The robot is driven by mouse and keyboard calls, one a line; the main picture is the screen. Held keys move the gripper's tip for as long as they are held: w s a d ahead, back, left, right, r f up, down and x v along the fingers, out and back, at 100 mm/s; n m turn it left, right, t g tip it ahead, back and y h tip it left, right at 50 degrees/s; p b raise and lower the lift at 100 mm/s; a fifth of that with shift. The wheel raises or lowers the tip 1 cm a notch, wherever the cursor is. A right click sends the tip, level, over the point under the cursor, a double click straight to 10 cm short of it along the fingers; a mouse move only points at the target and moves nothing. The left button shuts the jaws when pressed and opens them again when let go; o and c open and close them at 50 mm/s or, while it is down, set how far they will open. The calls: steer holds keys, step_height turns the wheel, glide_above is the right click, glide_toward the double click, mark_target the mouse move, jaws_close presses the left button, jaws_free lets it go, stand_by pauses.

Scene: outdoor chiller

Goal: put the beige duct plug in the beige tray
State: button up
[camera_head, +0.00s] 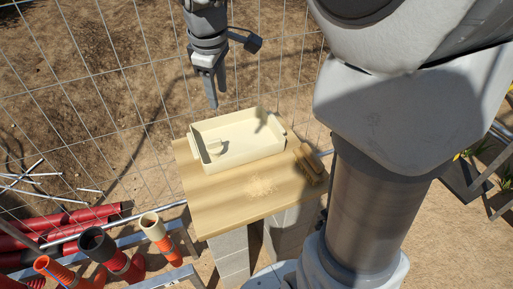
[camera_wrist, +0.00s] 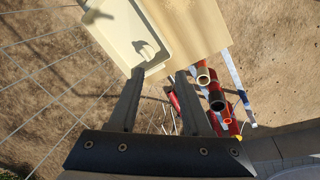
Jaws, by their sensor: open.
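The beige tray (camera_head: 247,157) sits on a wooden board; its end shows at the upper left of the wrist view (camera_wrist: 156,27). The beige duct plug (camera_head: 215,147) is inside the tray, on its floor near the left end. It also shows in the wrist view (camera_wrist: 144,49), by the tray's near corner, casting a shadow. My gripper (camera_head: 213,104) is open and empty, above and behind the tray's left part, apart from the plug. In the wrist view the two fingers (camera_wrist: 160,74) are spread, pointing toward the tray's near end.
Several red, orange and dark pipes (camera_head: 100,245) lie on a rack at lower left. A wire fence (camera_head: 110,90) stands behind.

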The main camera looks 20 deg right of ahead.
steer(key=s+m+t+y, duration=0.1)
steer(key=s+m+t, duration=0.2)
steer(key=s+m, duration=1.25)
steer(key=s+r+n+p, duration=0.5)
steer(key=r+p, duration=0.1)
steer(key=r, duration=0.1)
steer(key=shift+s+d, duration=0.15)
steer(key=shift+d, duration=0.15)
